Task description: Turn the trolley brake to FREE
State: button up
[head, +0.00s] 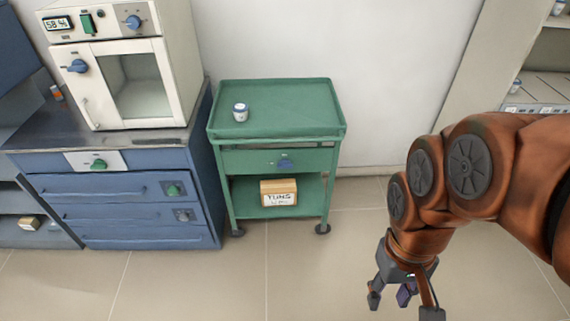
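A green trolley (223,165) stands against the wall in the middle of the head view. A blue knob (285,163) sits on its front panel, right of the middle, its handle lying roughly sideways. Any marks around the knob are too small to read, so I cannot tell its setting. My gripper (403,305) hangs low at the right, in front of and to the right of the trolley, apart from it. Its fingers point down and are spread. A small purple part shows between them; I cannot tell what it is.
A white and blue jar (240,112) stands on the trolley top, and a labelled box (279,192) on its lower shelf. A white furnace (120,75) sits on a blue cabinet (130,215) at left. Shelving (535,75) stands at right. The floor before the trolley is clear.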

aim_at(284, 163)
jog(key=k, duration=0.5)
jog(key=z, duration=1)
jog(key=i, duration=0.85)
jog(key=u, duration=2.85)
